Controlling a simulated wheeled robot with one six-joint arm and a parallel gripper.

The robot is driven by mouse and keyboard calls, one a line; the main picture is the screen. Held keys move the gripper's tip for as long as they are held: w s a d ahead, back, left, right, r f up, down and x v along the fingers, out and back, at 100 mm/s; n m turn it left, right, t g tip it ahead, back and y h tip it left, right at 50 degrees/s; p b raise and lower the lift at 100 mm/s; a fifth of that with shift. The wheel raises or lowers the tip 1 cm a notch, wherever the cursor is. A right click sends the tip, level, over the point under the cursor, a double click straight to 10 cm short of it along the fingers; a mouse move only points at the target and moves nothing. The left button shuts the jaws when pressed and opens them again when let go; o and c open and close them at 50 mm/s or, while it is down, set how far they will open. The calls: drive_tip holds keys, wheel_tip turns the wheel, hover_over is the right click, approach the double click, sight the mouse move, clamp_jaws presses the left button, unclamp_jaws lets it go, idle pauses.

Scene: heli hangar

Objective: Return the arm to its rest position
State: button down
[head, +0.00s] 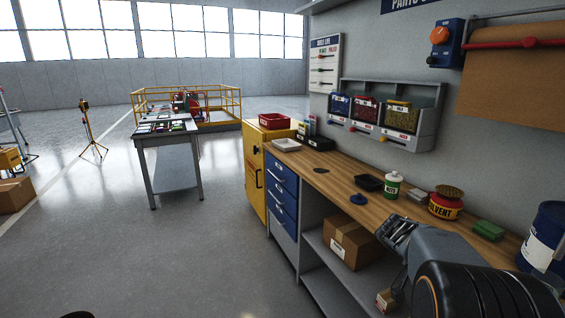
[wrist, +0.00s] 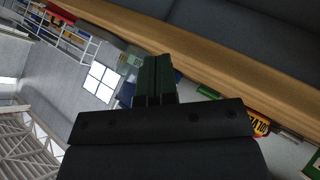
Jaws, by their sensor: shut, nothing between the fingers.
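My gripper (wrist: 156,80) shows in the wrist view with its two dark fingers together and nothing between them. In the head view my gripper (head: 397,230) is at the lower right, in front of the workbench (head: 335,178) near its front edge. My arm reaches in from the bottom right corner. The wrist view is tilted, with the wooden bench edge running diagonally above the fingers. Whether the fingers touch the bench cannot be told.
On the bench stand a solvent can (head: 445,205), a white-green bottle (head: 392,186), a black tray (head: 369,183), a green block (head: 488,230) and a blue drum (head: 545,240). A cardboard box (head: 352,243) sits on the shelf below.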

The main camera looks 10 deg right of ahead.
drive_tip(key=s+a+r+n+t+y+p, duration=0.2)
drive_tip(key=a+r+n+y+p, duration=0.1)
drive_tip(key=a, duration=0.6)
drive_tip(key=s+a+r+n+t+y+p, duration=0.2)
drive_tip(key=a+r+n+p, duration=0.3)
drive_tip(key=a, duration=0.4)
drive_tip(key=s+a+r+n+t+y+p, duration=0.2)
drive_tip(key=a+r+n+t+y+p, duration=0.1)
drive_tip(key=a, duration=0.6)
drive_tip(key=r+n+y+p, duration=0.1)
drive_tip(key=r+n+p, duration=0.1)
drive_tip(key=n+p, duration=0.1)
drive_tip(key=shift+a+t+p, duration=0.3)
drive_tip(key=shift+a+t, duration=0.1)
